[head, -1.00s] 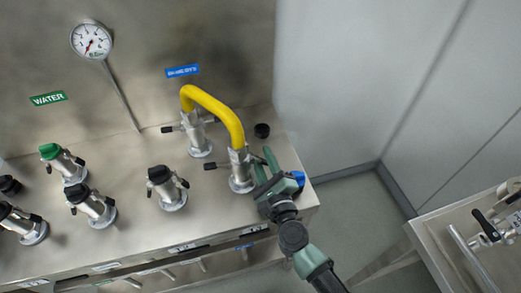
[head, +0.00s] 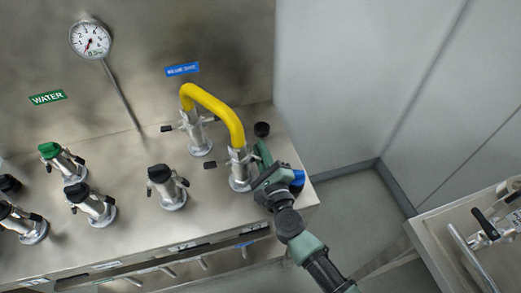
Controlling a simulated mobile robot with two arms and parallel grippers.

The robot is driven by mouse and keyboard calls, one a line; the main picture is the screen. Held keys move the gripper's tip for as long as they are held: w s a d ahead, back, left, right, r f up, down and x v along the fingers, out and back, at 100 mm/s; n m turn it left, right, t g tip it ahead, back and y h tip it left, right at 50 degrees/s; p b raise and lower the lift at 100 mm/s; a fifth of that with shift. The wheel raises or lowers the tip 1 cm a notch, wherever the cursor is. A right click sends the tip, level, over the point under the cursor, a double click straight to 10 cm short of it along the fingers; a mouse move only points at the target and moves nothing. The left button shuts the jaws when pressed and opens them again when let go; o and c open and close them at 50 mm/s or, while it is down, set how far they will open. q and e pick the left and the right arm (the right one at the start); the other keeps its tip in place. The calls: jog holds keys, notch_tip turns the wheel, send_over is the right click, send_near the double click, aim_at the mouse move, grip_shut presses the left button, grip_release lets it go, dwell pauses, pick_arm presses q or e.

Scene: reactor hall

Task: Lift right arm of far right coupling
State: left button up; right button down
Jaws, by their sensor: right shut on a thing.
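The far right coupling (head: 239,172) is a metal fitting standing upright on the steel bench, with one end of a yellow hose (head: 217,106) on top. Its left arm, with a black tip (head: 210,165), sticks out to the left. My right gripper (head: 261,158) comes from the lower right and is shut on the coupling's right arm, which its fingers mostly hide. The arm's tilt cannot be told. The hose's other end sits on a second coupling (head: 198,135) behind and to the left. My left gripper is not in view.
Several capped fittings, one with a green cap (head: 49,150), stand to the left. A black cap (head: 262,129) and a blue object (head: 298,178) are close to my right gripper. A gauge (head: 90,39) hangs behind. Open floor lies right of the bench.

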jog(key=n+p, duration=0.1)
jog(key=r+n+p, duration=0.1)
jog(key=n, duration=0.1)
jog(key=d+r+n+p, duration=0.1)
jog(key=shift+w+n+p, duration=0.15)
jog(key=shift+n+p, duration=0.25)
jog(key=shift+r+n+p, duration=0.4)
jog(key=shift+n+p, duration=0.3)
jog(key=shift+n, duration=0.45)
jog(key=shift+r+n+p, duration=0.35)
jog(key=shift+n+p, duration=0.35)
jog(key=shift+n, duration=0.45)
jog(key=c, duration=1.5)
grip_release()
jog(key=shift+c, duration=0.2)
jog(key=b+v, duration=0.1)
jog(key=v, duration=0.7)
jog(key=shift+r, duration=0.1)
